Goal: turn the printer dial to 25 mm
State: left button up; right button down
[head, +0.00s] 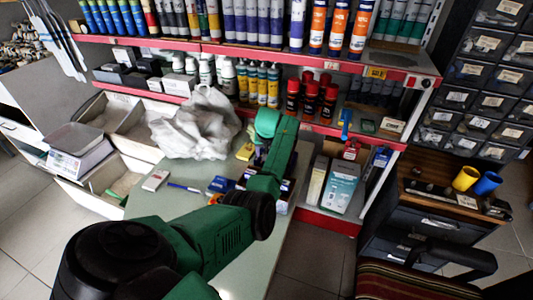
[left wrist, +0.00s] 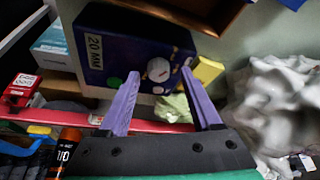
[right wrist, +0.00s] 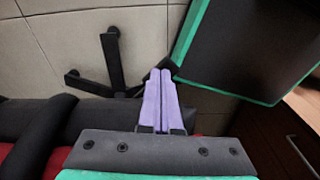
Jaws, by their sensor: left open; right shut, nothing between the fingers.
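The printer is a dark blue box (left wrist: 125,38) in the left wrist view, tilted in the picture, with a label (left wrist: 94,50) reading "20 MM". A round white dial (left wrist: 159,69) with a small mark is on its face. A green round button (left wrist: 114,83) is lower left of it. My left gripper (left wrist: 160,74) is open, with its purple fingertips on either side of the dial; I cannot tell whether they touch it. In the head view my green left arm hides most of the printer (head: 286,189). My right gripper (right wrist: 160,73) is shut and empty, away from the printer.
A crumpled plastic bag (head: 197,125) lies left of the printer. A yellow box (left wrist: 207,70) is beside it. A pen (head: 185,188) and a small white-and-red box (head: 155,180) lie on the pale table (head: 150,207). Loaded shelves stand behind.

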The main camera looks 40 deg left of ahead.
pick_arm(q)
jog(key=shift+f, duration=0.3)
pick_arm(e)
jog(key=shift+a+f, duration=0.15)
jog(key=shift+d, duration=0.2)
pick_arm(q)
jog(key=shift+w, duration=0.1)
jog(key=shift+f, duration=0.1)
grip_shut()
pick_arm(e)
jog(key=shift+d, duration=0.2)
